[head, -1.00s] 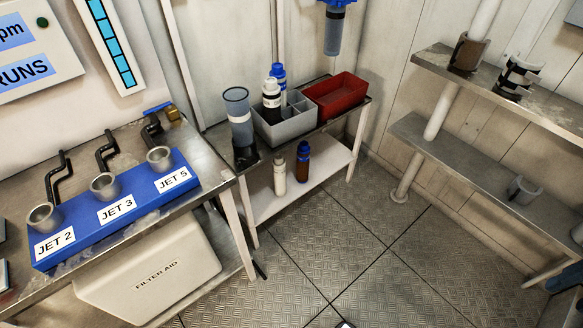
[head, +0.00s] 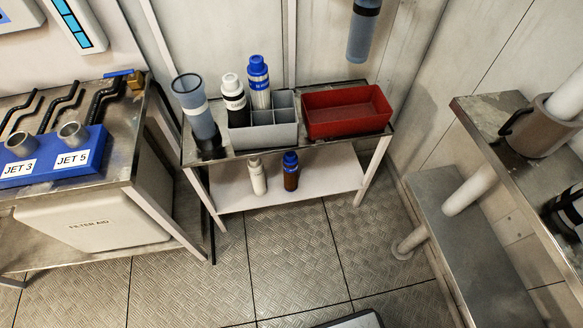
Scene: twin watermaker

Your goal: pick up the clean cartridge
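No label reads "clean cartridge" in the head view. A blue-grey cylinder with a pale band (head: 203,126) stands upright in a dark base at the left end of the small metal table (head: 222,155); it may be a cartridge. Beside it a grey divided caddy (head: 275,140) holds a dark bottle with a white cap (head: 236,105) and a white bottle with a blue cap (head: 259,85). A similar blue-grey cylinder (head: 361,40) hangs on the wall above, its top cut off. My gripper is not in view.
A red open bin (head: 346,110) sits at the table's right end, looking empty. Two small bottles, white (head: 257,177) and brown (head: 290,171), stand on the lower shelf. A blue jet rack (head: 45,165) is left, metal shelves (head: 480,235) right. Floor (head: 300,260) before the table is clear.

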